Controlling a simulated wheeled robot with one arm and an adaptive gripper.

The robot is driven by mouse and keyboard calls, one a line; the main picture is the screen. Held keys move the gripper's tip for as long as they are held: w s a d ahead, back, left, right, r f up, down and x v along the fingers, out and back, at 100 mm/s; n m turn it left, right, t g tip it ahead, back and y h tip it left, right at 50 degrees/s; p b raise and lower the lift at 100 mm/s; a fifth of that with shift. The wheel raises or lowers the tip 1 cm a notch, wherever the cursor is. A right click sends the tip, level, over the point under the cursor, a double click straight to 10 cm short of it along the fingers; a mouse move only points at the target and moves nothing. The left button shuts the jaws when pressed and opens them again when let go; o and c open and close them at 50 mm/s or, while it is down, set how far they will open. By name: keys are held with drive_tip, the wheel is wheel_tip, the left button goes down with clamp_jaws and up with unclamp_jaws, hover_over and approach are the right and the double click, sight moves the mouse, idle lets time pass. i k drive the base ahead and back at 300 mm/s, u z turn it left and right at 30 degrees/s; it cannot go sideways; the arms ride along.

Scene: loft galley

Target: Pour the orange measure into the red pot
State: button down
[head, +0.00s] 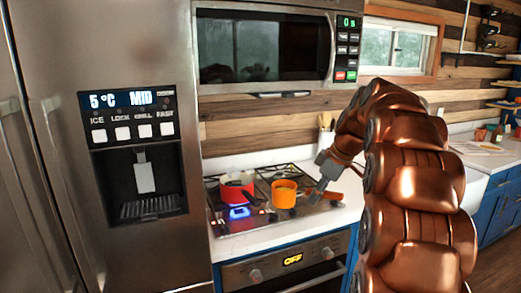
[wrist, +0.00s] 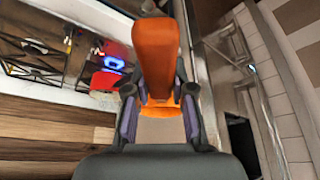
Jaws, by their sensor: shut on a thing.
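The red pot (head: 237,187) stands on the hob's left side, with a dark handle pointing to the front right; its red side also shows in the wrist view (wrist: 104,80). The orange measure (head: 285,194) is upright to the right of the pot and apart from it. My gripper (head: 316,194) is at the measure's right side, shut on its orange handle (head: 333,196). In the wrist view, orange (wrist: 155,50) lies between and beyond my gripper's fingers (wrist: 158,112). I cannot tell whether the measure touches the hob, and its contents are unclear.
A blue-lit spot (head: 239,212) glows on the hob in front of the pot. The microwave (head: 265,50) hangs above, and the steel fridge (head: 140,45) stands close on the left. A utensil holder (head: 326,143) is behind the hob. White counter runs along the front.

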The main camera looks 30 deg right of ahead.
sight(233, 191)
drive_tip(key=i, duration=1)
drive_tip(key=k, duration=1.5)
drive_tip(key=u, duration=0.05)
